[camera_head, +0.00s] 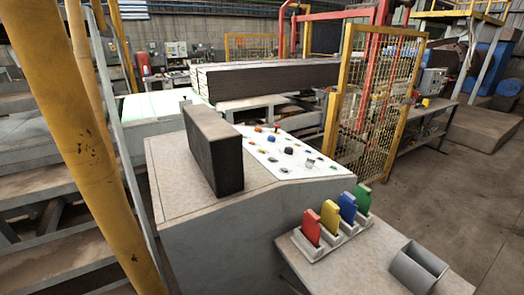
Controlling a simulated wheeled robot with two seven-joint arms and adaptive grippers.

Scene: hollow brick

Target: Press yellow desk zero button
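A grey control desk (240,230) stands in the middle. Its pale sloped panel (300,170) carries several small buttons and knobs. An orange-looking button (258,129) is near the panel's far edge, and a blue one (271,139) is a little nearer. Others look red, green and dark. The buttons are too small to read any label, and I cannot tell which one is the yellow zero button. A tall dark box (213,155) stands on the desk, left of the panel. Neither of my grippers is in view.
A lower side table (365,255) holds a rack with red, yellow (330,217), blue and green upright pieces, and an open metal box (418,267). A yellow post (90,130) and stairs stand left. A yellow mesh fence (375,95) stands behind. Floor at right is clear.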

